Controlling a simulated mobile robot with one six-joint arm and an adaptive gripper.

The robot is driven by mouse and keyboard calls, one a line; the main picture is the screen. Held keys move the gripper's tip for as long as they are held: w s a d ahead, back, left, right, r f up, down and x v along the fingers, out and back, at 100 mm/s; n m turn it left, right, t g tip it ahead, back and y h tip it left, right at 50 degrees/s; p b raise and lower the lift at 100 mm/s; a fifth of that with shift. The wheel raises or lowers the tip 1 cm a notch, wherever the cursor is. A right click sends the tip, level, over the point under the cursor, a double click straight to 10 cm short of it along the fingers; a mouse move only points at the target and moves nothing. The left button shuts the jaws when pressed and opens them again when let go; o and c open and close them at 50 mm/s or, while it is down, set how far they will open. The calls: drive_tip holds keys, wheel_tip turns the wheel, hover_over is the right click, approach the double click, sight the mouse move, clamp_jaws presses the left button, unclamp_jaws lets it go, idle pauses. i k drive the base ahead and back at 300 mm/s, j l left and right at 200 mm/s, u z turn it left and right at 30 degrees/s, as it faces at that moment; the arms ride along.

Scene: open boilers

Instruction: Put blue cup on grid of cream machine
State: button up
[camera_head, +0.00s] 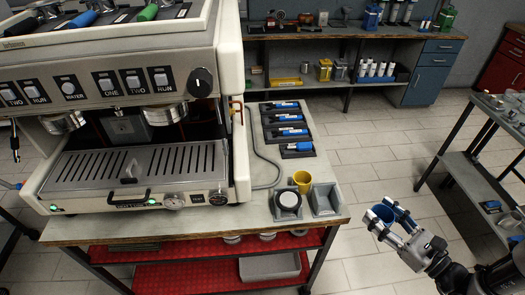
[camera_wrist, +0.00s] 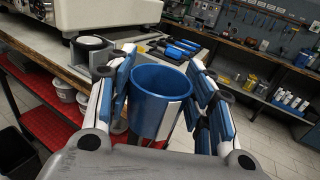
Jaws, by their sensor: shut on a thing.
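The blue cup (camera_wrist: 160,100) is between the fingers of my gripper (camera_wrist: 162,95) in the wrist view, upright with its open top showing. In the head view my gripper (camera_head: 386,220) is shut on the blue cup (camera_head: 380,214), to the right of the machine's table and clear of it. The cream machine (camera_head: 125,75) stands on that table at the left. Its slotted metal grid (camera_head: 135,167) lies at the front under the two group heads. No cup shows on the grid. My gripper is well to the right of the grid.
A yellow cup (camera_head: 302,181) and grey holders (camera_head: 325,200) stand on the table's right corner, between my gripper and the machine. Blue-handled tools (camera_head: 288,130) lie in dark trays behind them. A shelf table (camera_head: 470,160) stands at the right. Open floor lies between.

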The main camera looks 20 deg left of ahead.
sight(96, 163)
drive_tip(key=k+j, duration=0.3)
drive_tip(key=j, duration=0.2)
drive_tip(key=k+j, duration=0.3)
drive_tip(key=j, duration=0.15)
drive_tip(key=k+j+z, duration=0.1)
drive_tip(key=k+j, duration=0.15)
drive_tip(key=j, duration=0.25)
drive_tip(key=k+j, duration=0.3)
drive_tip(key=j, duration=0.15)
